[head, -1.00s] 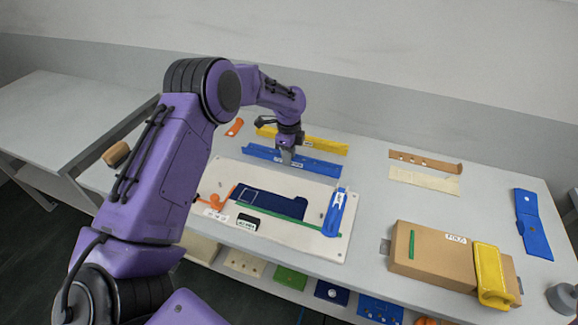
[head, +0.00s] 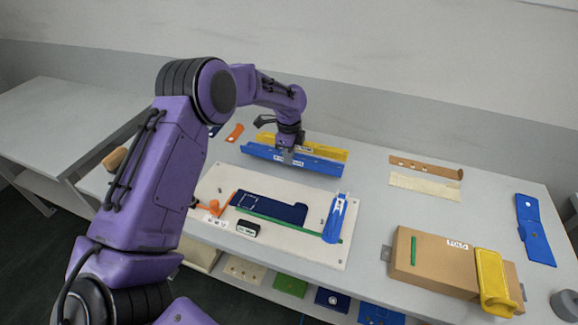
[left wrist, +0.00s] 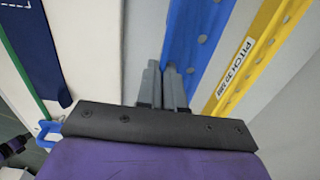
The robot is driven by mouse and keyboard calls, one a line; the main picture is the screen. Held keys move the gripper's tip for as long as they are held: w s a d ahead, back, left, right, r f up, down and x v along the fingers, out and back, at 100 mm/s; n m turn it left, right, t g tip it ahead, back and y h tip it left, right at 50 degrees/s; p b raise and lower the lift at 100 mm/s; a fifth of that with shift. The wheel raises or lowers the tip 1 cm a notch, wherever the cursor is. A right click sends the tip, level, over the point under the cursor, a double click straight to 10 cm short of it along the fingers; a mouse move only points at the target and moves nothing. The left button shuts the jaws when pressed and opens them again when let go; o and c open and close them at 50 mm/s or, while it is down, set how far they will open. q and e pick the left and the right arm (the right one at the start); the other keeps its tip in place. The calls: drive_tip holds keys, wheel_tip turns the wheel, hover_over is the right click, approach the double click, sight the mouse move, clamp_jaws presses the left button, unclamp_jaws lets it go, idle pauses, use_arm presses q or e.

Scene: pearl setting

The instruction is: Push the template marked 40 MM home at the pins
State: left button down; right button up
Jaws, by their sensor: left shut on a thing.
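A long blue strip template (head: 315,163) hangs in my left gripper (head: 288,157), above the table behind the white fixture board (head: 205,182). In the left wrist view the gripper's fingers (left wrist: 165,85) are closed together at the edge of the blue strip (left wrist: 195,40). The strip's small label is too small to read. A yellow strip (head: 335,152) lies behind it, partly covered; its label in the left wrist view seems to read PITCH 35 MM. A dark blue plate (head: 270,207) lies on the board against a green strip (head: 290,229). I cannot make out the pins clearly.
The board carries an orange clamp (head: 214,208), a black label block (head: 247,229) and a blue lever piece (head: 335,220). A cardboard box (head: 430,265) with a yellow piece (head: 492,275) stands front right. Brown (head: 425,167) and cream (head: 425,185) strips lie at the back right.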

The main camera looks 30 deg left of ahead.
use_arm(q)
drive_tip(key=shift+r, duration=0.85)
